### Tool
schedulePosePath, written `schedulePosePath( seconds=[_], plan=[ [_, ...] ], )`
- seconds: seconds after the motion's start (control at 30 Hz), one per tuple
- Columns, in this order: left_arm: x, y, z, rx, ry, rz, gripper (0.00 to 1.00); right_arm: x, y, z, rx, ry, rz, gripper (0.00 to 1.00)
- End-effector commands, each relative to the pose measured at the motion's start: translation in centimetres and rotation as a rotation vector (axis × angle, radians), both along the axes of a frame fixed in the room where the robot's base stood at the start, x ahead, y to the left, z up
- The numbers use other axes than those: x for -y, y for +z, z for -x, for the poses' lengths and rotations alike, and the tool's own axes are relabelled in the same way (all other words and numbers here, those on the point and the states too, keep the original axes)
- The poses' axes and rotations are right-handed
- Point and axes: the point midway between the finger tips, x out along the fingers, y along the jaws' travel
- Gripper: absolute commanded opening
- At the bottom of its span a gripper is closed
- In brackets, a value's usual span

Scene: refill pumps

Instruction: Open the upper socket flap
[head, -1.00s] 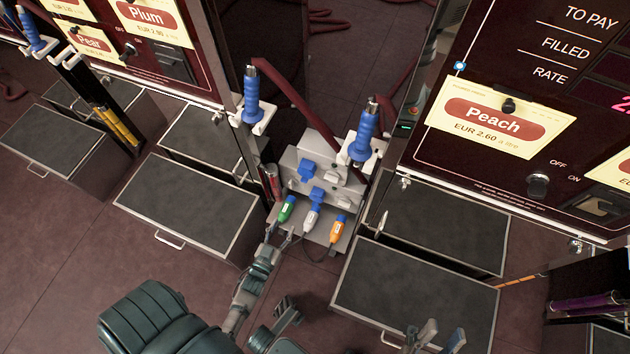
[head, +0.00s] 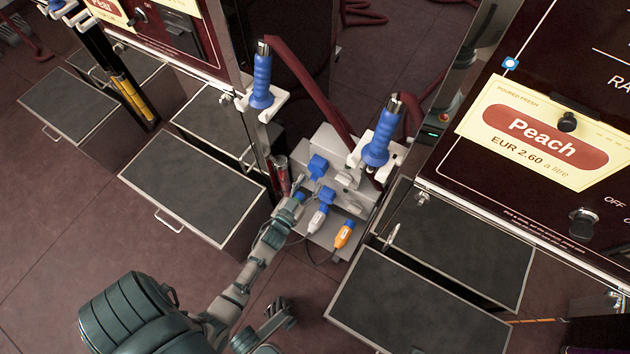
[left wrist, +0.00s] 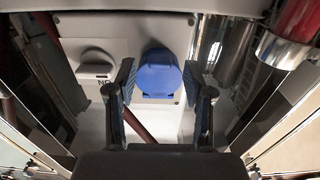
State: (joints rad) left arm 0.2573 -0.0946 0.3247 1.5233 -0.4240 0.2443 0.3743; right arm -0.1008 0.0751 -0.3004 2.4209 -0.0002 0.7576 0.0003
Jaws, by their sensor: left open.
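The upper socket flap (head: 317,166) is a blue round lid on the grey socket box (head: 350,205) between the pumps; it looks closed. The left wrist view shows it face-on (left wrist: 159,75), with a tab at its lower edge. My left gripper (head: 299,196) is at the box's left side, just below and left of the flap. In the left wrist view its open fingers (left wrist: 160,80) stand either side of the flap, with nothing between them; I cannot tell whether they touch it.
Below the flap, a white plug (head: 317,218) sits at a lower blue socket, with an orange plug (head: 343,234) beside it. A grey knob (left wrist: 97,62) is left of the flap in the wrist view. Blue-handled nozzles (head: 379,140) and red hoses stand close above.

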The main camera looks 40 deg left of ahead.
Motion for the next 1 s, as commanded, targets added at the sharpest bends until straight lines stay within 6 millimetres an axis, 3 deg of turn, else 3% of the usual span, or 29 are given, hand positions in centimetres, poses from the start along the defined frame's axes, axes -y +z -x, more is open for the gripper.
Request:
schedulePosePath(
  seconds=[0.17,0.43,0.63,1.0],
  plan=[
    [-0.28,-0.02,-1.17,0.0,0.0,0.0,0.52,-0.07,-0.09,-0.48,0.003,0.0,0.002,0.4],
    [-0.3,0.11,-1.3,0.001,0.0,0.0,0.52,-0.01,0.24,-0.38,0.012,0.0,0.001,0.4],
    [-0.3,0.09,-1.28,0.001,0.0,0.0,0.02,-0.01,0.22,-0.36,0.011,0.0,0.001,0.4],
    [-0.29,0.25,-1.24,-0.005,0.0,0.002,0.0,0.01,0.59,-0.22,0.016,-0.001,0.001,0.4]
  ],
)
